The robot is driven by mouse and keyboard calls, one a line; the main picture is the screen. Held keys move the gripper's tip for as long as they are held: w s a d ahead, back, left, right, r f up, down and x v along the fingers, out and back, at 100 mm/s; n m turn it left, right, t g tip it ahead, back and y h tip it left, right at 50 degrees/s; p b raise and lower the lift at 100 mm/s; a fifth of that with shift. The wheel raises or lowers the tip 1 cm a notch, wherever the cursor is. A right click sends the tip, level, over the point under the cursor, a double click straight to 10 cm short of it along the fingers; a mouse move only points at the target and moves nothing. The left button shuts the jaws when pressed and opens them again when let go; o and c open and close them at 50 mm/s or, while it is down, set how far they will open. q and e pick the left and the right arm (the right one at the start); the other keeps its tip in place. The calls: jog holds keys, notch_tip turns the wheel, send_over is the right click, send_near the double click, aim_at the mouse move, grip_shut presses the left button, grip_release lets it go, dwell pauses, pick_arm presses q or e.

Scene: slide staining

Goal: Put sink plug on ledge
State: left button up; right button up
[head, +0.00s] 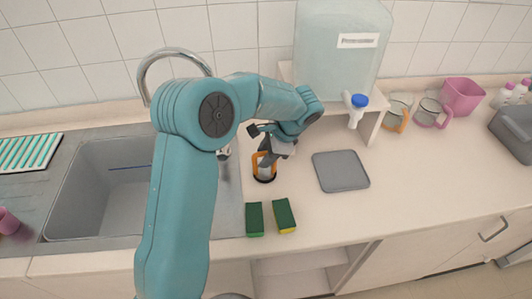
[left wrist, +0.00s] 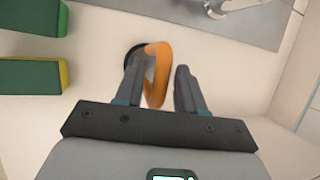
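The sink plug (head: 265,175) stands on the worktop right of the sink, with a dark round base and an upright orange loop. My left gripper (head: 268,158) is above and close around it. The gripper looks open; I cannot tell whether a finger touches the loop. A pale raised ledge (head: 110,114) runs along the tiled wall behind the sink. My right gripper is not in view.
The sink basin (head: 95,200) is left of my arm, below the tap (head: 170,54). Mugs (head: 398,110) stand further right.

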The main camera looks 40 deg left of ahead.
pick_arm(q)
jog(key=v, duration=1.2)
jog(key=shift+r, duration=0.1)
dwell(0.4)
